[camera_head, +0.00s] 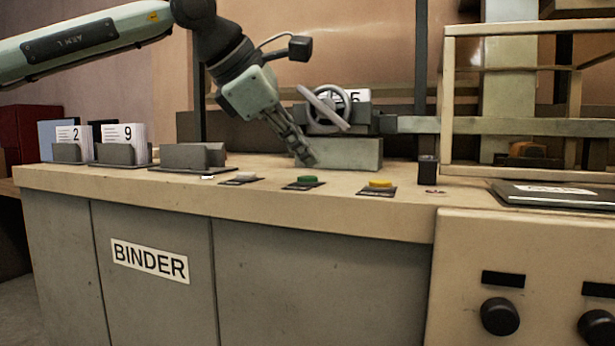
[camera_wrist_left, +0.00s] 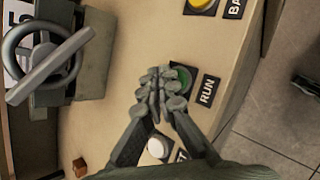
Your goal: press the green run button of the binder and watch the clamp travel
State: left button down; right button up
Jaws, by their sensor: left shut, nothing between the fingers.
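The binder (camera_head: 330,270) is a long grey cabinet with a beige top. Its green run button (camera_head: 307,180) sits on a dark plate near the front edge. In the left wrist view the green button (camera_wrist_left: 182,78) shows beside the RUN label (camera_wrist_left: 207,90), partly covered by my fingers. My left gripper (camera_head: 306,160) is shut and empty, pointing down above the top, near the button. Whether it touches the button I cannot tell. The clamp unit with a handwheel (camera_head: 325,108) stands behind the gripper; it also shows in the left wrist view (camera_wrist_left: 45,65). My right gripper is not in view.
A yellow button (camera_head: 381,183) lies right of the green one and a white button (camera_head: 243,177) left of it. Numbered card stacks (camera_head: 124,137) stand in holders at the left. A beige frame (camera_head: 508,124) rises at the right.

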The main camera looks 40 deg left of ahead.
pick_arm(q)
jog(key=shift+f+b, duration=0.3)
jog(key=shift+f, duration=0.1)
